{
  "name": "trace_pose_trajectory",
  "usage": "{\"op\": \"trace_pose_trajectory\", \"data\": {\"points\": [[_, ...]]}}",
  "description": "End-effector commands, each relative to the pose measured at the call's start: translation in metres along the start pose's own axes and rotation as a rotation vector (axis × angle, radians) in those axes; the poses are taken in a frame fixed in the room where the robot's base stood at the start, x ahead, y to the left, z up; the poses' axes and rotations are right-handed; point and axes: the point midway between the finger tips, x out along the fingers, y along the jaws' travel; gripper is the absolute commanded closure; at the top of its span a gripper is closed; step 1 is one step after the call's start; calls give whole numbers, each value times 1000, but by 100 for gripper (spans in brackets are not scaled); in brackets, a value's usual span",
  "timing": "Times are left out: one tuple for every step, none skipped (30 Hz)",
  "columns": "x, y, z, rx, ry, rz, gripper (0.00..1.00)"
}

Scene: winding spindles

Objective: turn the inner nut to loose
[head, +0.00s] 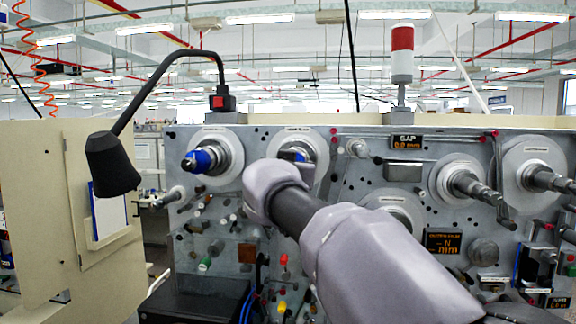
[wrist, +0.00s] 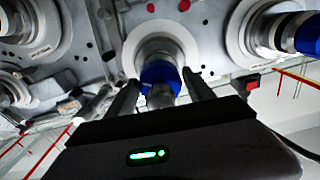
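The inner nut is a blue collar (wrist: 158,75) on a metal spindle with a pale round flange (wrist: 163,45), in the middle of the wrist view. My gripper (wrist: 160,79) is open. Its two dark fingers stand on either side of the blue nut, with a visible gap at each side; I cannot tell how far they reach along it. In the head view my arm reaches to the second spindle's white disc (head: 320,150) and covers most of the nut and the fingers.
A second spindle with a blue nut (head: 203,160) is to the left in the head view; it also shows at the upper right of the wrist view (wrist: 305,33). Bare spindles (head: 470,185) stand at the right. A black lamp (head: 113,165) hangs at the left.

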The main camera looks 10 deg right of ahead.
Motion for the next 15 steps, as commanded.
{"op": "trace_pose_trajectory", "data": {"points": [[0,0,0,0,0,0,51],[0,0,0,0,0,0,56],[0,0,0,0,0,0,64],[0,0,0,0,0,0,70],[0,0,0,0,0,0,76],[0,0,0,0,0,0,84],[0,0,0,0,0,0,87],[0,0,0,0,0,0,87],[0,0,0,-2,0,0,87],[0,0,0,-3,0,0,87],[0,0,0,-7,0,0,87],[0,0,0,-12,0,0,87],[0,0,0,-17,1,0,87],[0,0,0,-25,1,0,87],[0,0,0,-38,1,0,87]]}}
